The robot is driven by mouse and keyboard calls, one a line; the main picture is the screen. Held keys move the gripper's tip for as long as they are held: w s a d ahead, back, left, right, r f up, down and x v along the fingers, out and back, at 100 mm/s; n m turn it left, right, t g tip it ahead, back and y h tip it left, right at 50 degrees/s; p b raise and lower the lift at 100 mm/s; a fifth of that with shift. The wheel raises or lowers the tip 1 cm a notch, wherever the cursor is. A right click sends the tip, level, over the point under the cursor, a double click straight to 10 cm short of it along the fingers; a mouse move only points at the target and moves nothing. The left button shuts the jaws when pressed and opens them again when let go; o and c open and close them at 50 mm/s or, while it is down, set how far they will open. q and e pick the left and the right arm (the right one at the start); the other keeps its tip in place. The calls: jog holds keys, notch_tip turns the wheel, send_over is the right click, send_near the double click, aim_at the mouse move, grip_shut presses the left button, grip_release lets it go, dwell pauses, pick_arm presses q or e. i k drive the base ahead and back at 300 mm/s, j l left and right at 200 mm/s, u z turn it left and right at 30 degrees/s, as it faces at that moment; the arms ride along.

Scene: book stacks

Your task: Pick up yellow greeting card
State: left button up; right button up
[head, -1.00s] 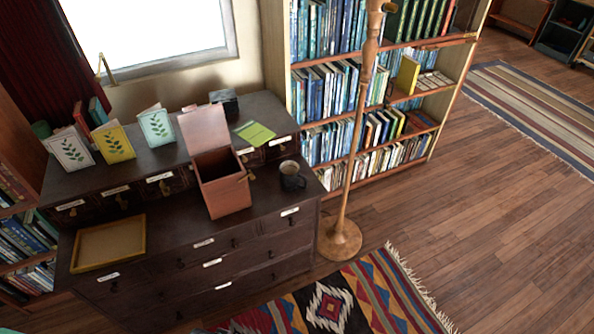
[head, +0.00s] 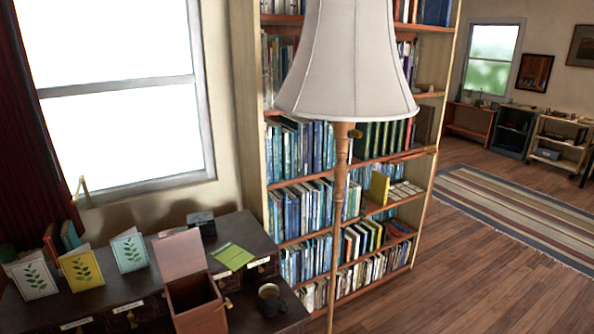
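The yellow greeting card (head: 82,269) stands upright, folded open, on the raised back shelf of the dark dresser (head: 100,301) at the lower left. It has a green leaf print. A white card (head: 33,277) stands to its left and a pale blue-green card (head: 129,250) to its right, both with leaf prints. Neither of my grippers shows in the head view.
An open wooden box (head: 196,304), a mug (head: 270,297), a green flat card (head: 232,256) and a small dark box (head: 202,222) are on the dresser. A floor lamp (head: 345,70) stands before the bookcase (head: 300,150). Open floor (head: 450,270) lies at right.

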aim_at(80, 269)
jog(key=u, duration=1.4)
jog(key=i, duration=0.15)
